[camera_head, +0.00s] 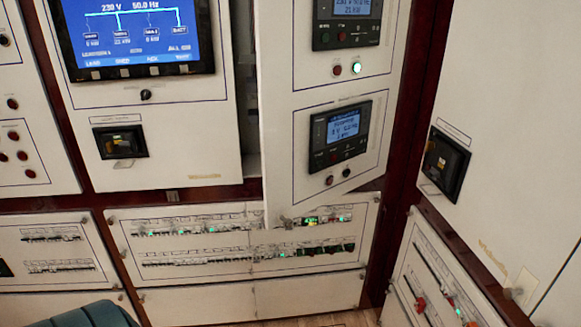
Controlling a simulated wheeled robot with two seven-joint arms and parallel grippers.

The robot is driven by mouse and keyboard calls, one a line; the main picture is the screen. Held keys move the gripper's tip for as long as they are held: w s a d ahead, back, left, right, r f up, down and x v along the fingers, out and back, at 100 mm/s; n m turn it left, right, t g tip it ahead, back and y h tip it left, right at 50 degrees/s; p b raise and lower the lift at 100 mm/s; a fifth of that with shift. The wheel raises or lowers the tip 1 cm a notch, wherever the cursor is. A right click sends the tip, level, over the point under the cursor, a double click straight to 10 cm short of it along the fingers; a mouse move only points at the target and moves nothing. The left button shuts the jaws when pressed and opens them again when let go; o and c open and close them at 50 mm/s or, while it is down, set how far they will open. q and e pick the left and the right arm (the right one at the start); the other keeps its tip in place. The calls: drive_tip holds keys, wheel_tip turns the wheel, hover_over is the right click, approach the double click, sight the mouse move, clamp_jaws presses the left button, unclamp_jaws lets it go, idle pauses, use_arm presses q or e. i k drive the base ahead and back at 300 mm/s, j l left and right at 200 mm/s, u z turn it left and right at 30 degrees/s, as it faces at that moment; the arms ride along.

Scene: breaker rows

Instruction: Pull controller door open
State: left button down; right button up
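The controller door (283,150) is a white panel right of centre, with two dark controllers on it. The upper controller (347,25) and the lower controller (340,133) both have lit blue screens. The door stands ajar: its left edge is swung out, and its slanted bottom edge overlaps the breaker panel below. A dark gap (246,90) shows between it and the screen panel to its left. Neither gripper is in view.
A white panel (205,110) with a large blue screen is left of the gap. Breaker rows (200,256) lie below. Another cabinet face (515,110) stands close on the right. A dark teal object (85,316) is at bottom left. Some wooden floor (340,320) shows.

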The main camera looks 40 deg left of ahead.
sight(309, 114)
drive_tip(key=j, duration=1.6)
drive_tip(key=j+z, duration=0.15)
drive_tip(key=j, duration=1.5)
